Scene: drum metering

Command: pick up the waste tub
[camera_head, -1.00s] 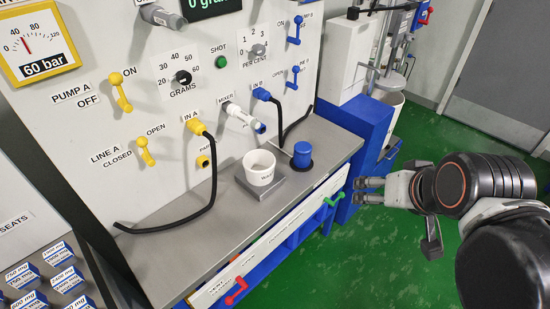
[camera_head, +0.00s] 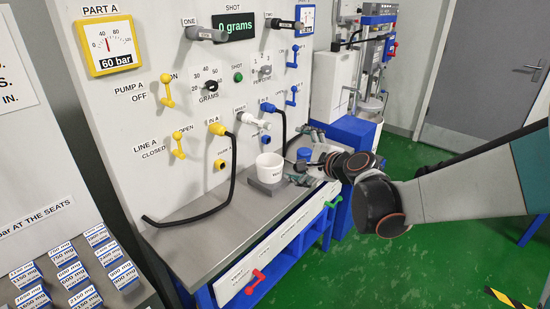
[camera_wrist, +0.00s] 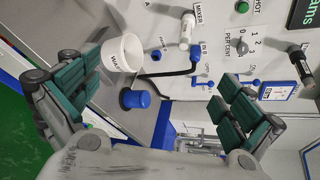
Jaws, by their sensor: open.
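The waste tub (camera_head: 269,168) is a white, open-topped cup with dark lettering. It stands upright on a small grey plate on the steel bench. In the wrist view the tub (camera_wrist: 120,54) is at the upper left, near the left finger, and its lettering is only partly readable. My gripper (camera_head: 303,160) is open and empty, just right of the tub in the head view. In the wrist view my gripper (camera_wrist: 155,95) has its green-padded fingers wide apart, and the tub is beyond them, off toward the left finger. I see no contact with it.
A blue capped cylinder (camera_wrist: 136,96) stands beside the tub, in the gap between my fingers in the wrist view. The white mixer nozzle (camera_wrist: 187,30) and black hoses are on the panel behind.

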